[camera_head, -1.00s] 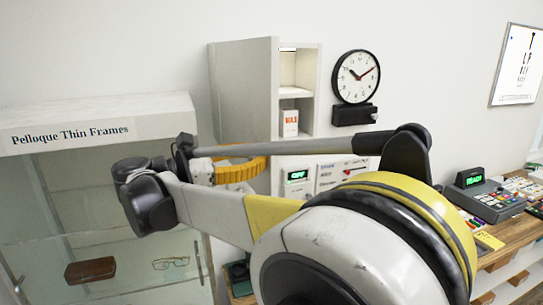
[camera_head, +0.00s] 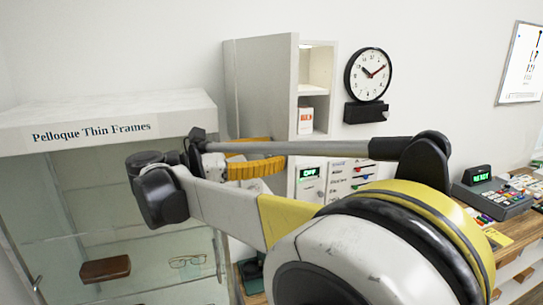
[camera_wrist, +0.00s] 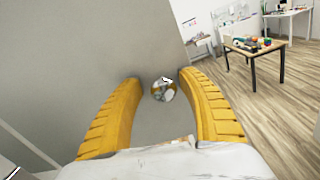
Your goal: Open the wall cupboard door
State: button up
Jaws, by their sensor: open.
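The wall cupboard (camera_head: 333,75) hangs on the wall left of a clock. Its grey door (camera_head: 260,85) stands partly open, out from the wall, and its shelves show to the right of the door's near edge. My gripper (camera_head: 252,167), with yellow fingers, is at the door's lower part in the head view, partly hidden by my arm. In the wrist view my gripper (camera_wrist: 160,82) is open, one finger on each side of a round shiny knob (camera_wrist: 162,90) on the grey door (camera_wrist: 100,50). I cannot tell whether either finger touches the knob; the head view hides it.
A white box (camera_head: 305,121) stands on a cupboard shelf. The clock (camera_head: 368,75) is to the right. A glass display case (camera_head: 120,115) stands at left, close to my arm. A desk with devices (camera_head: 495,200) is at right. The wrist view shows open floor (camera_wrist: 265,120) beyond the door.

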jog(key=shift+s+d, duration=0.1)
jog(key=shift+s, duration=0.15)
jog(key=shift+a+f, duration=0.1)
jog(key=shift+a, duration=0.4)
jog(key=v, duration=0.6)
jog(key=shift+s+a, duration=0.2)
jog(key=shift+s, duration=0.1)
